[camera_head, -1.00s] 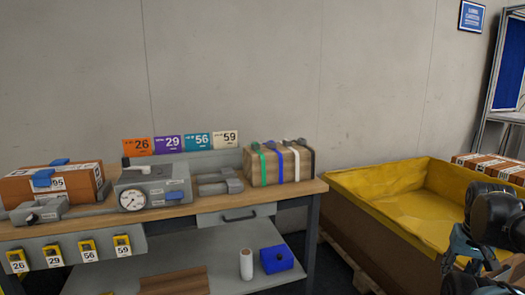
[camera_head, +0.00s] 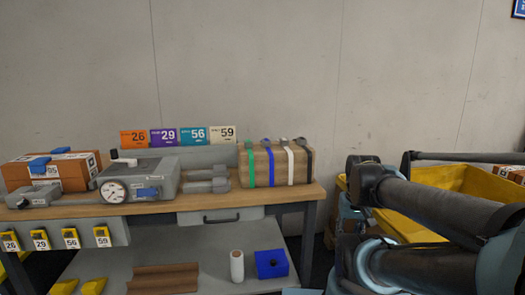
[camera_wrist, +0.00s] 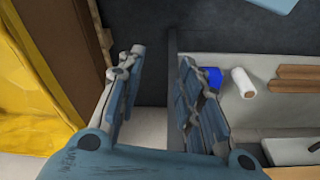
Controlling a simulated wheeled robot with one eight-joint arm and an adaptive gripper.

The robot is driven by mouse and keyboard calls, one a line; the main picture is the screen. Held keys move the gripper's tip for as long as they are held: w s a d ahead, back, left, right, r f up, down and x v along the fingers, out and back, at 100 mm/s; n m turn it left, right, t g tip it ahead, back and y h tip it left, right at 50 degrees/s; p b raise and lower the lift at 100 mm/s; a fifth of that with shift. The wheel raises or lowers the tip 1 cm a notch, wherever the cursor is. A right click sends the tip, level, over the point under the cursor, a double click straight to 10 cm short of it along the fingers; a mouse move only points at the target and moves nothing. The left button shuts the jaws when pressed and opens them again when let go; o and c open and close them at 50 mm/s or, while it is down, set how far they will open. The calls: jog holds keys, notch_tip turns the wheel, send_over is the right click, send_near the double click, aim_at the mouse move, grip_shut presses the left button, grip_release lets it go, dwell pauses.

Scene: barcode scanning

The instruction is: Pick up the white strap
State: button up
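The white strap (camera_head: 290,163) hangs over a brown wooden block (camera_head: 261,166) at the right end of the workbench. It is third from the left, between a blue strap (camera_head: 269,165) and a black strap (camera_head: 309,165); a green strap (camera_head: 250,168) is leftmost. My gripper (camera_wrist: 160,62) shows in the wrist view with its two fingers apart and nothing between them. It is over the floor beside the bench and apart from the strap. In the head view my arm is at the right and the fingers cannot be made out.
The workbench (camera_head: 318,190) carries a grey device with a gauge (camera_head: 113,191) and a brown box (camera_head: 75,170). A blue block (camera_head: 271,263) and white roll (camera_head: 237,266) stand on its lower shelf. A yellow-lined bin (camera_head: 470,180) stands at the right, partly behind my arm.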

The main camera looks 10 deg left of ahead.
jog(key=shift+w+d, duration=0.2)
jog(key=shift+w, duration=0.25)
jog(key=shift+o, duration=2.8)
notch_tip(320, 180, up, 2)
jog(key=shift+a+r+n, duration=0.15)
jog(key=shift+r+n, duration=0.05)
jog(key=shift+n, duration=0.1)
jog(key=w+a+r+n+g+y, duration=0.1)
jog(key=w+a+r+n, duration=0.5)
jog(key=w+r, duration=0.55)
jog(key=w+a+r+n+g+y, duration=0.15)
jog(key=w+a+r+n, duration=0.25)
jog(key=w+r+n, duration=0.55)
jog(key=w+a+r+n+g+y, duration=0.15)
jog(key=w+a+r+n, duration=0.35)
jog(key=w+r, duration=0.85)
send_over(285, 139)
jog(key=d, duration=0.2)
jog(key=shift+t, duration=0.3)
notch_tip(285, 139, down, 10)
jog(key=shift+r, duration=0.2)
jog(key=shift+w+x, duration=0.15)
jog(key=shift+x, duration=1.2)
jog(key=shift+w+x, duration=0.1)
jog(key=shift+x, duration=1.2)
